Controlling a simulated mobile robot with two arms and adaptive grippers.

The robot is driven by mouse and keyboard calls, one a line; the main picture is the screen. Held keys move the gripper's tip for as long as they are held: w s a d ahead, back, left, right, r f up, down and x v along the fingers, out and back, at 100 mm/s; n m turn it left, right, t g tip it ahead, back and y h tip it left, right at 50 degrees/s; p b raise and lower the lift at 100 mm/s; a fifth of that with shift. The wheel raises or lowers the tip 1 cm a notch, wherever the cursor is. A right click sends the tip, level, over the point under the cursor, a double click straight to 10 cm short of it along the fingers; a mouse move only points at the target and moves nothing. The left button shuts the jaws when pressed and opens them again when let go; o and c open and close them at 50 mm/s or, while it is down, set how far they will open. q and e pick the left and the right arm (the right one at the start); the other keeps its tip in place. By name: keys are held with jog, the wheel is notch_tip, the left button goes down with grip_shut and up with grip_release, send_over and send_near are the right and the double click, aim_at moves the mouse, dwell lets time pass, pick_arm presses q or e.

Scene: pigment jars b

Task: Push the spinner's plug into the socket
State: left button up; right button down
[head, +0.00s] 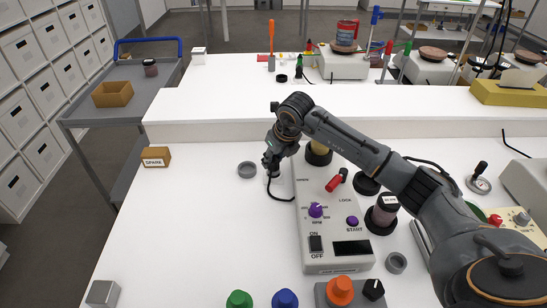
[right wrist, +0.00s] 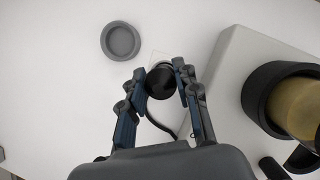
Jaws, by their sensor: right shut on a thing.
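The spinner (head: 311,222) is a pale box with purple knobs, a red lever and a dark display, right of my right gripper (head: 269,168). That gripper is shut on the black plug (right wrist: 161,82), which sits between its fingertips in the right wrist view. The plug's dark cord (head: 277,197) loops from the gripper to the spinner's left side. A pale square edge (right wrist: 157,57) shows just beyond the plug and may be the socket; the plug and fingers cover most of it. I cannot tell whether the plug touches it. My left gripper is not in view.
A grey ring-shaped cup (head: 247,170) stands just left of the gripper; it also shows in the right wrist view (right wrist: 120,41). A box marked SPARE (head: 156,157) is at the far left. A raised shelf (head: 230,130) runs behind. The front left table is mostly clear.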

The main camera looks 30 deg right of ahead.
jog(key=shift+f+b, duration=0.7)
jog(key=shift+f, duration=0.25)
jog(key=c, duration=0.9)
grip_release()
jog(key=v, duration=1.2)
jog(key=shift+f, duration=0.1)
